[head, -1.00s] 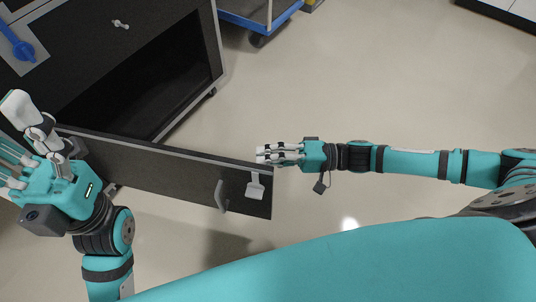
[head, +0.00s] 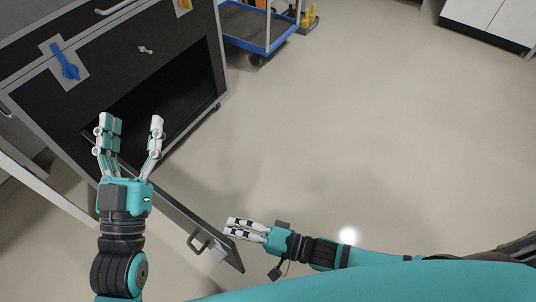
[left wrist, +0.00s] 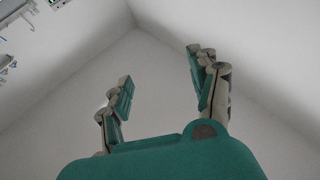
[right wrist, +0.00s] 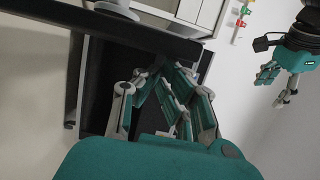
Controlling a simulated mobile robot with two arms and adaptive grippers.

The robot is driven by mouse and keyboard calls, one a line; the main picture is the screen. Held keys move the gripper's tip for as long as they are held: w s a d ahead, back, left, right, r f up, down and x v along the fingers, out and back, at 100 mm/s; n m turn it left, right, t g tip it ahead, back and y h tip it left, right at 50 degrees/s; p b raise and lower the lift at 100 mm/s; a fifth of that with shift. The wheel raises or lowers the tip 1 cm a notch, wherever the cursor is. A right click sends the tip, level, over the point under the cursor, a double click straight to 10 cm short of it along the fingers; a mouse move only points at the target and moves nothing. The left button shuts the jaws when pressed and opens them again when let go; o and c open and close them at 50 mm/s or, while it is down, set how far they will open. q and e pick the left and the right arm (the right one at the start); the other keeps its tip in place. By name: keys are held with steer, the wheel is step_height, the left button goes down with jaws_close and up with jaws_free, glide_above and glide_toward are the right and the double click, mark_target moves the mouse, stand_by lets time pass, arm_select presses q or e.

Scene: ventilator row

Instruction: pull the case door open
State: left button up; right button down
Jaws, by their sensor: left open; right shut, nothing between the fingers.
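The dark case door (head: 190,213) stands swung out from the black case (head: 110,65), with its dark opening (head: 165,95) showing behind. The door has a grey handle (head: 199,243) and a light latch plate (head: 218,253) near its free end. My right gripper (head: 232,228) is shut and empty, beside the door's free end; I cannot tell whether it touches. In the right wrist view the door's dark edge (right wrist: 140,35) crosses above the fingers. My left gripper (head: 130,122) is open and empty, raised over the hinged part of the door, which it partly hides.
A blue-framed trolley (head: 258,35) stands behind the case on the right. A blue rotary lever (head: 65,62) and a small silver latch (head: 145,49) are on the case front. A white panel (head: 45,190) is at the left. The floor on the right is clear.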

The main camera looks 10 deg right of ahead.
arm_select(q)
steer(key=shift+w+a+f+g+y, duration=0.1)
steer(key=shift+w+f+g+y, duration=0.15)
steer(key=shift+f, duration=0.25)
steer(key=shift+w+d+f+g+y, duration=0.1)
steer(key=shift+f+g, duration=0.25)
steer(key=shift+f, duration=0.15)
steer(key=shift+w+a+f+g+y, duration=0.1)
steer(key=shift+w+f+g+y, duration=0.15)
steer(key=shift+f, duration=0.25)
arm_select(e)
steer(key=shift+s+a, duration=0.8)
steer(key=shift+s, duration=0.1)
steer(key=shift+d, duration=0.1)
steer(key=v, duration=1.2)
arm_select(q)
steer(key=shift+s, duration=0.1)
